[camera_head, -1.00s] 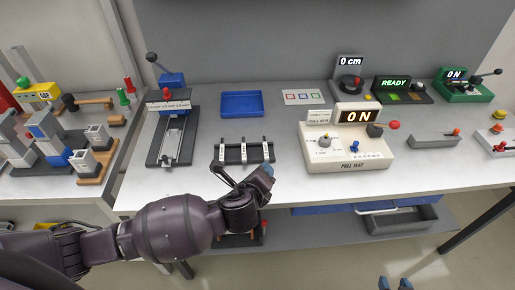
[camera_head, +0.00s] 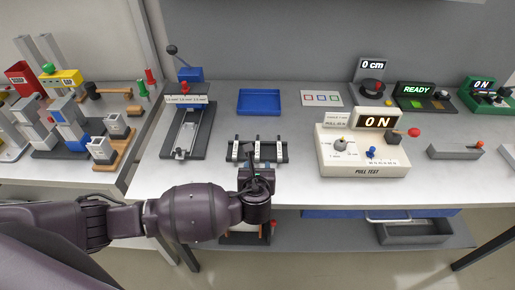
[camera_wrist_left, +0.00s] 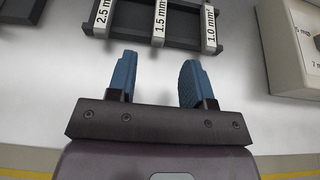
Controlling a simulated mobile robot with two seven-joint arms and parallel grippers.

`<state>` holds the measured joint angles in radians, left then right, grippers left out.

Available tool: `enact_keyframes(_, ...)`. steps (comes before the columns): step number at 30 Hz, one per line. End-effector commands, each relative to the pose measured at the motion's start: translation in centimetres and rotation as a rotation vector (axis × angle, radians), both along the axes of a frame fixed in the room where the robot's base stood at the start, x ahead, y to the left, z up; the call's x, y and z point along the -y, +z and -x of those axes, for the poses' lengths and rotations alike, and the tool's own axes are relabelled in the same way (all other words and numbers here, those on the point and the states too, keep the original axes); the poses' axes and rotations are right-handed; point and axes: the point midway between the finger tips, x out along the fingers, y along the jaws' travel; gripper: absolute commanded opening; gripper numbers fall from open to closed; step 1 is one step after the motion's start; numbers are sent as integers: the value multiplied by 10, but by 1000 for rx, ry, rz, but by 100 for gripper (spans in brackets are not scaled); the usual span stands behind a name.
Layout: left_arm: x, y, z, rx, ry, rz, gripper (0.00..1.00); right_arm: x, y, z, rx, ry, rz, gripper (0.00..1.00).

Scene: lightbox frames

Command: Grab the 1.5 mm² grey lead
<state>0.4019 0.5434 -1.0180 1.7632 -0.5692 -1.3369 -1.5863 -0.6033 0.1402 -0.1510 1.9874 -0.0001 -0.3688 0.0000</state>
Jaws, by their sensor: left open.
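The dark lead rack (camera_head: 282,152) lies near the table's front edge, with white labels on its bars. In the left wrist view its labels read 2.5 mm² (camera_wrist_left: 103,14), 1.5 mm² (camera_wrist_left: 160,20) and 1.0 mm² (camera_wrist_left: 210,28). I cannot make out a grey lead apart from the rack. My left gripper (camera_wrist_left: 157,75) is open and empty, its blue fingertips short of the rack and roughly below the 1.5 mm² label in the picture. In the head view the left gripper (camera_head: 256,172) is at the rack's near side. My right gripper is not in view.
The cream pull-test box (camera_head: 365,170) stands right of the rack. A press-like fixture (camera_head: 186,130) stands to the left. A blue tray (camera_head: 259,102) lies behind, with clear tabletop between. A lower shelf (camera_head: 340,233) runs underneath.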

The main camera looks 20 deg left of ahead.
Motion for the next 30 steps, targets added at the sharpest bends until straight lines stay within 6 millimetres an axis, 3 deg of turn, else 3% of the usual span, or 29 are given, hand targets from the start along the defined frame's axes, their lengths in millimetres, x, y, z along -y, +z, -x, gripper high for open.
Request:
enact_keyframes(15, -15, -21, -45, 0, 0, 1, 47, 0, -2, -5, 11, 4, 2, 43)
enact_keyframes(24, -16, -22, -48, 0, 0, 2, 47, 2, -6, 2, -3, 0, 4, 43)
enact_keyframes(30, -16, -22, -48, 0, 0, 2, 16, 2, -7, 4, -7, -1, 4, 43)
